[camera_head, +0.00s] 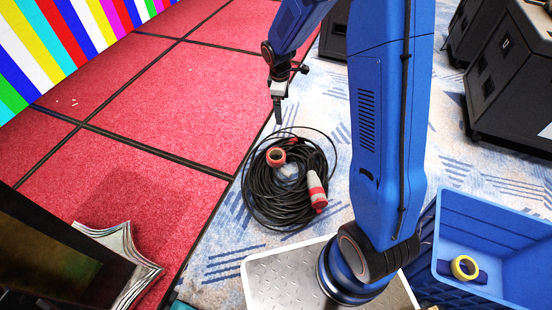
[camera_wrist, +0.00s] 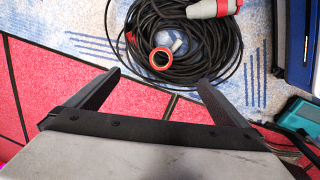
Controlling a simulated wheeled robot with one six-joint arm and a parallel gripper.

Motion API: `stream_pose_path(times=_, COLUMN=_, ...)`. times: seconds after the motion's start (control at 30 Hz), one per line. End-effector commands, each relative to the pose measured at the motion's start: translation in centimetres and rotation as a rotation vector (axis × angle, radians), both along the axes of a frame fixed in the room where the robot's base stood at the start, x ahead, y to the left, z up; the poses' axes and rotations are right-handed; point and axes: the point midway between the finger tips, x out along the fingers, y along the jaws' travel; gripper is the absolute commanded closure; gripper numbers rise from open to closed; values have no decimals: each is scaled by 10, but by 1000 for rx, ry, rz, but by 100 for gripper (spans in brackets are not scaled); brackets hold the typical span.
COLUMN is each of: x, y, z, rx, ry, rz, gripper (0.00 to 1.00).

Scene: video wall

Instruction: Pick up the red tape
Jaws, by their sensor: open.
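The red tape (camera_head: 276,157) is a small ring roll lying on the upper left part of a coil of black cable (camera_head: 262,205) on the floor. In the wrist view the red tape (camera_wrist: 160,58) lies on the cable coil (camera_wrist: 205,60), beyond my fingertips and roughly midway between them. My gripper (camera_head: 278,120) hangs above the floor, just above the tape in the head view. In the wrist view my gripper (camera_wrist: 162,72) has its two dark fingers spread wide with nothing between them.
A red and grey plug (camera_head: 316,190) lies on the coil's right side. A blue crate (camera_head: 490,205) at right holds a yellow tape roll (camera_head: 464,267). Black cases (camera_head: 505,90) stand at upper right. Red floor panels (camera_head: 150,115) lie left, beside a striped screen (camera_head: 75,35).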

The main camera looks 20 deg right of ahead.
Motion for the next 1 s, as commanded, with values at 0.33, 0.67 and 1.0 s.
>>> stream_pose_path(times=0.33, x=40, y=24, z=-127, rx=-33, ry=96, rz=247, gripper=0)
stream_pose_path(times=0.67, x=52, y=37, z=-203, rx=-43, ry=145, rz=394, gripper=0)
stream_pose_path(times=1.0, x=51, y=33, z=-248, rx=-44, ry=153, rz=410, gripper=0)
